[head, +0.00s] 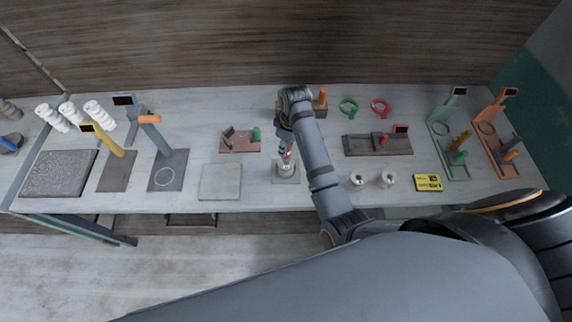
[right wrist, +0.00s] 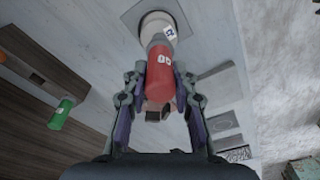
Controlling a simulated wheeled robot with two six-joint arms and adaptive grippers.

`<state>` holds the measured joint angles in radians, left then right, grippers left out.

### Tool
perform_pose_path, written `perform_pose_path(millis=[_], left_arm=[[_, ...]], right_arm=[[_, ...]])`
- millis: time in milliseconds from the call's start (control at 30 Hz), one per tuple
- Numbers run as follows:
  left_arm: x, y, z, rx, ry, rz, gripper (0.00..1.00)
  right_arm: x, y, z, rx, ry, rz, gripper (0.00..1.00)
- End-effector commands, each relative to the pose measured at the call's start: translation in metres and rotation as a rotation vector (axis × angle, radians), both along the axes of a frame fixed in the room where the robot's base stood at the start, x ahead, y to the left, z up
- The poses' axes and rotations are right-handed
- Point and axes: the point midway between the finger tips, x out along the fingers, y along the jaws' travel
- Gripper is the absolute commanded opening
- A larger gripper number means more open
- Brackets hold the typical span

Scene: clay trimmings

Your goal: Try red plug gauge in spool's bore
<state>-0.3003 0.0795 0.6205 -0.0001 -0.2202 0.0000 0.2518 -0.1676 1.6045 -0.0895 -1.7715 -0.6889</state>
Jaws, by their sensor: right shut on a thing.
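The pale spool (head: 286,170) stands on a small grey square plate on the bench; it also shows at the top of the right wrist view (right wrist: 154,24). My right gripper (head: 287,148) is above the spool, and in the right wrist view its fingers (right wrist: 161,82) are closed on the sides of the red plug gauge (right wrist: 160,78). The gauge's far end, with a small white label, points at the spool's top and overlaps it in view. I cannot tell whether its tip is inside the bore, which is hidden. My left gripper is not in view.
A block with an orange plug (head: 323,96) stands behind my right arm. Two more pale spools (head: 357,180) (head: 388,180) and a yellow card (head: 428,183) are at the front right. A bare grey plate (head: 220,182) lies left.

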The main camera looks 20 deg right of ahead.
Motion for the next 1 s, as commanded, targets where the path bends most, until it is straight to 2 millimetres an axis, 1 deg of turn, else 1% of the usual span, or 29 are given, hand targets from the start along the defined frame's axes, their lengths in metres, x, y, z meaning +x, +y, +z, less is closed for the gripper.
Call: perform_pose_path(millis=[100,600,1000], left_arm=[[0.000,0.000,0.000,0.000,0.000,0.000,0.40],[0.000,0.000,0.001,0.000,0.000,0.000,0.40],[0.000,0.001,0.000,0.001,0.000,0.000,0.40]], right_arm=[[0.002,0.000,0.009,0.001,-0.006,0.000,0.00],[0.003,0.000,0.039,0.001,-0.010,-0.001,0.00],[0.003,0.000,0.042,0.001,-0.010,-0.006,0.00]])
